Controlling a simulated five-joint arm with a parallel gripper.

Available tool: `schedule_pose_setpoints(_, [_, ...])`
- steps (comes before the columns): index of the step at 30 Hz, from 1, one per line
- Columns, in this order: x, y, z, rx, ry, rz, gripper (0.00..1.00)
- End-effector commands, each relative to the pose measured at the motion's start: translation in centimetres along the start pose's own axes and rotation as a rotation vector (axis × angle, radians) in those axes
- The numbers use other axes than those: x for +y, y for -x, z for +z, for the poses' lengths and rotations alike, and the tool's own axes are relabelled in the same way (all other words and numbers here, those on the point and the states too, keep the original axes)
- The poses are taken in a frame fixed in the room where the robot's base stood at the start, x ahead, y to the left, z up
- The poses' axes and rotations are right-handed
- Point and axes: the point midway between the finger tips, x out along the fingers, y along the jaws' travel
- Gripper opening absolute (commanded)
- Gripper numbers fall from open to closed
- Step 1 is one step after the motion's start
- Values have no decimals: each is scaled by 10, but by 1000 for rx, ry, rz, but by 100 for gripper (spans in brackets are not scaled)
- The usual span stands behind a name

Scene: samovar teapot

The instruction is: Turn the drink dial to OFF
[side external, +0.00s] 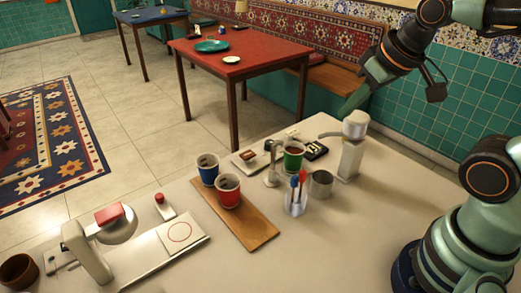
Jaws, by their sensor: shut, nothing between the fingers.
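I cannot make out a marked drink dial or the word OFF in this side view. A small white plate with a red knob (160,199) lies on the counter at the left, behind a white appliance with a red top (108,214). A small black panel (315,150) and a small pale plate with a dark and red piece (249,156) lie near the counter's far edge. My gripper (351,104) points down-left at the upper right, above and behind a white column-shaped device (353,147). Its fingers look together, with nothing seen between them.
A blue cup (208,170) and a red cup (229,191) stand on a wooden board (255,230). A green cup (293,156), a metal cup (320,184) and a clear holder with coloured sticks (296,199) stand nearby. The front right counter (330,250) is clear.

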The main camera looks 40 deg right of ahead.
Motion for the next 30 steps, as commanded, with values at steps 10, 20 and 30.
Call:
schedule_pose_setpoints(10, [0,0,0,0,0,0,0])
schedule_pose_setpoints(20, [1,-6,-11,-10,-5,1,75])
schedule_pose_setpoints(30, [8,-62,-75,-51,-33,10,75])
